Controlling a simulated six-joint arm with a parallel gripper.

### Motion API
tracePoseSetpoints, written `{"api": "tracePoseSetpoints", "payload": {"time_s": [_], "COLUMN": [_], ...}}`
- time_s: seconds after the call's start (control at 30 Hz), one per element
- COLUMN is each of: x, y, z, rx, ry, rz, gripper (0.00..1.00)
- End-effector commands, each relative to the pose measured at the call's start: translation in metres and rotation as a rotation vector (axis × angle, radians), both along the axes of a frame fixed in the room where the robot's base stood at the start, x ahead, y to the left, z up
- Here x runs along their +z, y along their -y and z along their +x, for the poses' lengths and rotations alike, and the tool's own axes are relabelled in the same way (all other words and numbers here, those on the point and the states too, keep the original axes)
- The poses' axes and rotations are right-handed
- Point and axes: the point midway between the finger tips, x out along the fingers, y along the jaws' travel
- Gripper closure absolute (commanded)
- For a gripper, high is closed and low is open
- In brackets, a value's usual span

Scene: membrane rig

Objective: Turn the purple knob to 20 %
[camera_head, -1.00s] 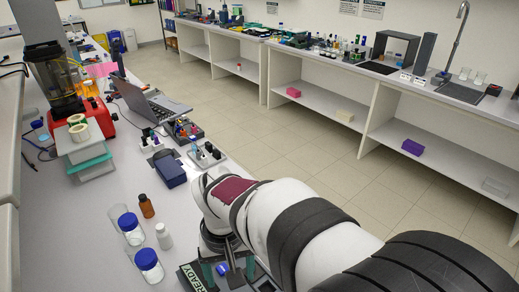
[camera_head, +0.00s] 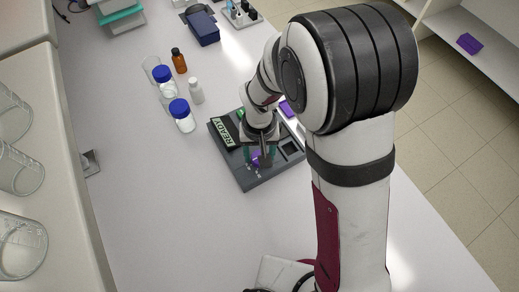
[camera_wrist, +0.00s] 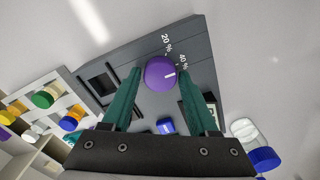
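The purple knob (camera_wrist: 160,73) sits on the dark grey rig (camera_wrist: 215,62). Its white mark points right and slightly up, near the 40 % label (camera_wrist: 183,62). The 20 % label (camera_wrist: 166,42) is above the knob in the wrist view. My gripper (camera_wrist: 160,76) has one green finger on each side of the knob, open, with a narrow gap seeming to show at each side. In the head view my gripper (camera_head: 260,152) points down over the rig (camera_head: 270,179), and the purple knob (camera_head: 256,159) shows partly behind the fingers.
A READY display (camera_head: 223,133) is on the rig's left. Blue-capped jars (camera_head: 182,116), a white bottle (camera_head: 196,91) and a brown bottle (camera_head: 179,61) stand left behind it. A blue box (camera_head: 203,28) is farther back. The bench left of the rig is clear.

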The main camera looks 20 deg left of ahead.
Motion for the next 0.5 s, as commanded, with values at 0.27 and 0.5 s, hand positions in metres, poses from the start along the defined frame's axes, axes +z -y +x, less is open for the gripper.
{"api": "tracePoseSetpoints", "payload": {"time_s": [0.27, 0.5], "x": [0.0003, 0.0004], "y": [0.0002, 0.0003], "z": [0.0002, 0.0002], "rx": [0.000, 0.010], "ry": [0.000, 0.000], "rz": [0.000, 0.000], "gripper": [0.92, 1.00]}}
